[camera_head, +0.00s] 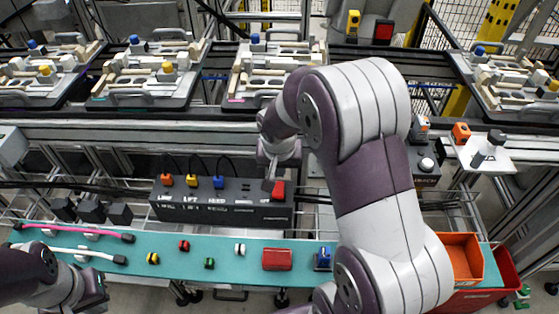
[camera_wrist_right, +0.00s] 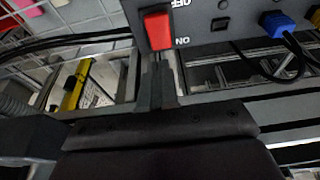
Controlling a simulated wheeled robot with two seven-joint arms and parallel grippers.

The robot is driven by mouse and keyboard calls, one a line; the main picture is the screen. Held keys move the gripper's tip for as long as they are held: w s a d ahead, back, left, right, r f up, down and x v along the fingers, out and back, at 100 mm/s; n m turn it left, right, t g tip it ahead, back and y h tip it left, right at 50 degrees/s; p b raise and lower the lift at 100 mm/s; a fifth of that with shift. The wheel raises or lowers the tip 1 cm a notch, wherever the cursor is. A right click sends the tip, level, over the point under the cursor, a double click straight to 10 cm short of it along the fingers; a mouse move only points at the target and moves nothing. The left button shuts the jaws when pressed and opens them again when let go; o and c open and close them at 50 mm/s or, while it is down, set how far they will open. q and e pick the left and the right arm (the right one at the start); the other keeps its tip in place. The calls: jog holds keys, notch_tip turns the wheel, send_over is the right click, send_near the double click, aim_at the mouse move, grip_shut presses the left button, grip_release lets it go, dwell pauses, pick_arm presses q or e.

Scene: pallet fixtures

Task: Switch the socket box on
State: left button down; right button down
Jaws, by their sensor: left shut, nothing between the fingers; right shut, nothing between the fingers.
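The socket box (camera_head: 222,212) is a long dark box behind the teal table, with orange, yellow and blue plugs on top. Its red rocker switch (camera_head: 278,189) is at the right end. In the right wrist view the red switch (camera_wrist_right: 158,30) sits beside the OFF and ON labels on the box (camera_wrist_right: 205,25). My right gripper (camera_head: 268,184) is shut and empty, its fingertips (camera_wrist_right: 158,72) just off the switch's ON end. I cannot tell whether they touch it. My left gripper (camera_head: 97,288) is shut and empty over the table's front left.
The teal table (camera_head: 215,276) holds small coloured parts, a red box (camera_head: 277,259), a blue part (camera_head: 323,258) and pink and white rods. An orange bin (camera_head: 463,258) stands at the right. Pallet fixtures line the rail behind. My right arm hides the centre right.

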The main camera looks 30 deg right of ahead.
aim_at(280, 185)
jog(key=shift+f+b, duration=0.35)
jog(key=shift+f, duration=1.75)
jog(key=shift+w+f+b, duration=0.1)
jog(key=shift+f+b, duration=0.2)
jog(key=shift+f, duration=0.05)
jog(key=shift+r, duration=0.2)
jog(key=shift+s+a, duration=0.35)
jog(key=shift+s, duration=0.35)
